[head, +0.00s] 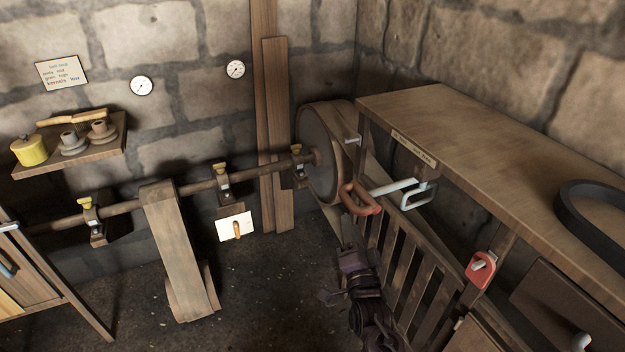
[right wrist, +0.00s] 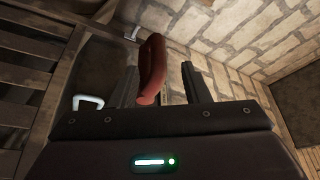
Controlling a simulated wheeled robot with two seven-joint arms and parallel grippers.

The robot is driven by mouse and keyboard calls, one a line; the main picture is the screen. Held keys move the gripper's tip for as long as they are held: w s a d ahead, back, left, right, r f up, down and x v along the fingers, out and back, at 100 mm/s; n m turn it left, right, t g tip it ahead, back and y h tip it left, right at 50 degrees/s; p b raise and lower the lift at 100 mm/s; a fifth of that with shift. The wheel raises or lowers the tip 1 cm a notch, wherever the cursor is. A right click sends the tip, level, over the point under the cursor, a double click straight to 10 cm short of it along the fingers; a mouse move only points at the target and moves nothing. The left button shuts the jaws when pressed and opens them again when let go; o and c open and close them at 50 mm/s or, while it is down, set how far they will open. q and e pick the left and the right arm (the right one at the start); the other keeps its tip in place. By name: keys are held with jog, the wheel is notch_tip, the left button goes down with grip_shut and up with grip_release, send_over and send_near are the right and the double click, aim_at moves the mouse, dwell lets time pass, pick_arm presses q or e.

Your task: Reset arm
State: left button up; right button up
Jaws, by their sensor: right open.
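My right gripper (head: 350,252) is low in front of the slatted side of the workbench, below a red loop handle (head: 361,199). In the right wrist view my right gripper (right wrist: 160,82) has its two dark fingers apart. The red handle (right wrist: 152,66) shows in the gap between them, closer to the left finger. I cannot tell how far beyond the fingertips it is. No held object shows in the jaws. My left gripper is not in view.
The workbench (head: 450,120) fills the right, with a white handle (head: 408,188), a red-backed lever (head: 481,268) and a black ring (head: 590,212). A belt wheel (head: 318,150) and line shaft (head: 130,205) run along the wall. A wide belt (head: 180,250) hangs down. The middle floor (head: 265,290) is clear.

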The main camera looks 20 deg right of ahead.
jog(key=s+a+f+n+g+y, duration=0.2)
jog(key=a+f+n+g, duration=0.1)
jog(key=f, duration=0.8)
jog(key=s+a+f+n+g+y, duration=0.1)
jog(key=a+f+n+g+y, duration=0.15)
jog(key=f, duration=0.75)
jog(key=s+a+f+n+g, duration=0.2)
jog(key=s+f, duration=0.3)
jog(key=f, duration=0.3)
jog(key=s+a+f+n+g, duration=0.1)
jog(key=s+f+n+g, duration=0.15)
jog(key=s+f, duration=0.45)
jog(key=s+d+f+n+g, duration=0.1)
jog(key=s+f+n+g, duration=0.1)
jog(key=s+f, duration=0.3)
jog(key=s+d+f+n+g, duration=0.1)
jog(key=s+f+g, duration=0.3)
jog(key=s, duration=1)
jog(key=s+d+f+n+g, duration=0.1)
jog(key=s+f+n, duration=0.3)
jog(key=s+f, duration=0.4)
jog(key=shift+s+d+f+g, duration=0.25)
jog(key=shift+s+d+g, duration=0.1)
jog(key=shift+s+g, duration=0.55)
jog(key=shift+y, duration=0.25)
